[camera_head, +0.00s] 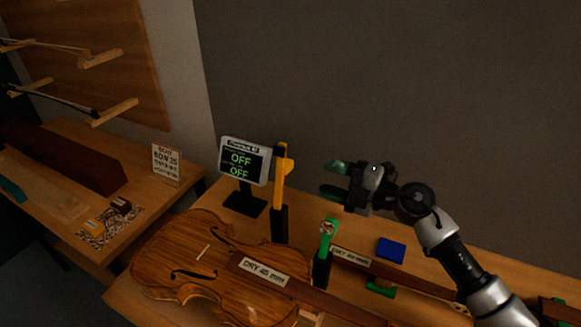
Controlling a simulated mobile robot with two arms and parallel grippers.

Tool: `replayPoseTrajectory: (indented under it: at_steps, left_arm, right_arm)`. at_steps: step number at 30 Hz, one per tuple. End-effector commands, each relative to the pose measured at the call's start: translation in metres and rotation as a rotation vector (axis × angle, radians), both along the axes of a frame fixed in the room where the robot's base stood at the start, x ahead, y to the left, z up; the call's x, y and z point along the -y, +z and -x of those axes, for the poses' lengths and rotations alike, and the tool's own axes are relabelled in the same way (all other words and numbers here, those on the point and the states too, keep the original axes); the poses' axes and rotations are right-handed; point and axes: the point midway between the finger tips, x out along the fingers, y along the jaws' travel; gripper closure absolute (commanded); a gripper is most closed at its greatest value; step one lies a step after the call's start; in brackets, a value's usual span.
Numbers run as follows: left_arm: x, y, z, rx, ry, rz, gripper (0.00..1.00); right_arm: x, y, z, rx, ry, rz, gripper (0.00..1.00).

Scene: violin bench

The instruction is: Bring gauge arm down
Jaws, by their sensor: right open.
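Two post-mounted arms that look like gauge arms stand behind the violin: a yellow one (281,163), raised upright on a black post, and a green one (328,236) on a shorter black post. I cannot tell which one the task names. A display (244,161) left of the yellow arm reads OFF on two lines. The violin (187,263) lies on the bench with a label reading DRY and a length in mm. My right gripper (334,180) is open and empty, above and behind the green arm and right of the yellow arm, apart from both. My left gripper is out of view.
A side table at left holds a sign (166,162), a dark case (63,155) and small boxes. Bows hang on a wall rack (101,59). The air around my gripper is clear.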

Motion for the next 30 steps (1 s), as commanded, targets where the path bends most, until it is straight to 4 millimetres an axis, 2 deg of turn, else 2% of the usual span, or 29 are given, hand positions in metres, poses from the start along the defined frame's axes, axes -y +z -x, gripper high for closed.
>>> replayPoseTrajectory:
  at_steps: [9, 15, 21, 28, 29, 30]
  left_arm:
    - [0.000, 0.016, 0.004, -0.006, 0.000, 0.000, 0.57]
    - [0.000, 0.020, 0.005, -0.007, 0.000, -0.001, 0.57]
    - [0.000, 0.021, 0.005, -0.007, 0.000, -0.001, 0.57]
    - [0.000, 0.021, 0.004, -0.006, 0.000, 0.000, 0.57]
    - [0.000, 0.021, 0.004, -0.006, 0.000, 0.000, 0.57]
    - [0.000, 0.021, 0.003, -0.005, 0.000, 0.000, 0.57]
  right_arm:
    - [-0.055, 0.005, -0.022, -0.001, 0.003, -0.003, 0.49]
    - [-0.081, 0.003, -0.033, 0.000, 0.002, -0.002, 0.49]
    - [-0.092, 0.002, -0.037, 0.000, 0.002, 0.000, 0.49]
    - [-0.092, 0.001, -0.038, 0.001, 0.001, 0.001, 0.49]
    - [-0.092, 0.001, -0.038, 0.001, 0.001, 0.001, 0.50]
    - [-0.092, 0.001, -0.038, 0.001, 0.001, 0.000, 0.57]
